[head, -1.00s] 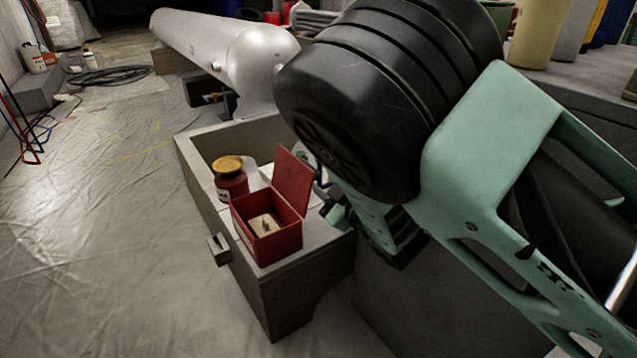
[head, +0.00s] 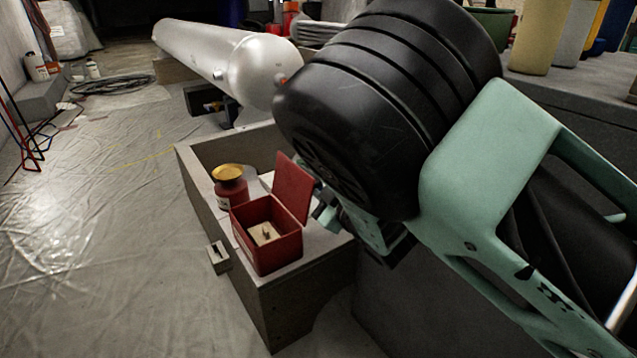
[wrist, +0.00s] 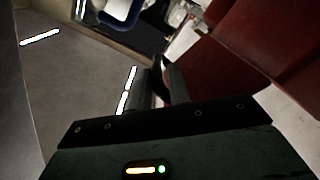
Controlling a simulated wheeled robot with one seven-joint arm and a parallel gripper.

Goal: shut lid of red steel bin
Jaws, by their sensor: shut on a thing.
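The red steel bin (head: 268,252) stands on the corner of a grey ledge in the head view, with a small pale object (head: 264,234) inside. Its red lid (head: 292,188) stands up, open, along the right side. In the wrist view the lid (wrist: 222,50) and the bin (wrist: 288,40) fill the upper right. My gripper (head: 322,207) is just right of the lid, behind it in the head view. In the wrist view its narrow fingers (wrist: 166,78) are close together beside the lid. The exact contact on the lid's edge is hard to see.
A red jar with a yellow top (head: 229,186) stands close behind the bin. A small block (head: 218,257) sits at the ledge's left side. A large silver tank (head: 222,62) lies further back.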

